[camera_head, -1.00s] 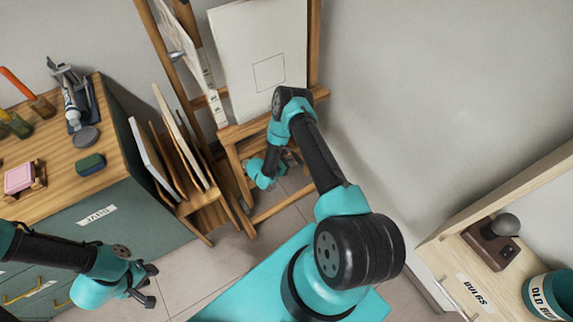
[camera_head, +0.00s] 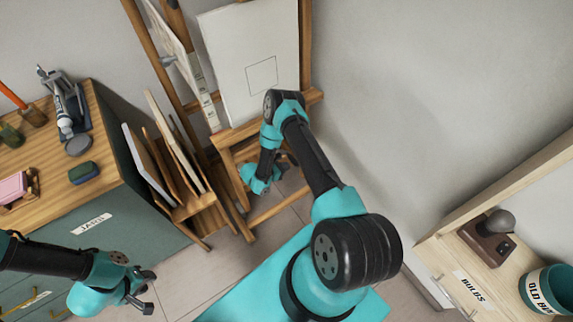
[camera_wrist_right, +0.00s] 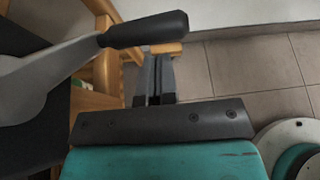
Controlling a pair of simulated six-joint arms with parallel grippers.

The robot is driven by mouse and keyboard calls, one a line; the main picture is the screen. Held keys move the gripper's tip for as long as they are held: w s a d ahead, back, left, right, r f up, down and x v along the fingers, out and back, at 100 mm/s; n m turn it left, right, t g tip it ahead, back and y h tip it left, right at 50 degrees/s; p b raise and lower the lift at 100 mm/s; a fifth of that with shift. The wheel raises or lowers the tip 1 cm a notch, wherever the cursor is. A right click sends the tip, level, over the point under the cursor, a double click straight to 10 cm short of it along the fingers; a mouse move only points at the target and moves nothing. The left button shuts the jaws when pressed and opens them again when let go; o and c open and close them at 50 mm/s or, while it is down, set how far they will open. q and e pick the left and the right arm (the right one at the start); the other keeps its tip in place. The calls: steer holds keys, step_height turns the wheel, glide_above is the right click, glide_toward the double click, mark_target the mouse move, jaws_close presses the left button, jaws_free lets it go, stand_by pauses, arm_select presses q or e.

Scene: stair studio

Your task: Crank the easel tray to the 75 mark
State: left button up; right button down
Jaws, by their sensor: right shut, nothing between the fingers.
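The wooden easel (camera_head: 306,50) stands at the back with a white canvas (camera_head: 250,60) on its wooden tray (camera_head: 232,136). A pale strip with small markings (camera_head: 210,112) runs down beside the canvas; I cannot read its numbers. In the right wrist view, a grey crank arm (camera_wrist_right: 45,68) ends in a black handle (camera_wrist_right: 145,30). My right gripper (camera_wrist_right: 153,66) is shut and empty, its fingertips just below the handle; I cannot tell whether they touch it. In the head view it is below the tray (camera_head: 284,162), partly hidden by my arm. My left gripper (camera_head: 148,291) is open and empty at lower left.
A cabinet (camera_head: 130,235) with a wooden top stands left, carrying a green-and-blue block (camera_head: 84,172) and a pink block (camera_head: 12,187). A rack of panels (camera_head: 160,165) stands between it and the easel. A wooden unit with a teal bin (camera_head: 550,290) is at right.

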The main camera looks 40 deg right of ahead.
steer(key=f+v, duration=0.1)
steer(key=v, duration=0.7)
steer(key=shift+w+a+f, duration=0.25)
steer(key=shift+w+a, duration=0.15)
steer(key=shift+a, duration=0.35)
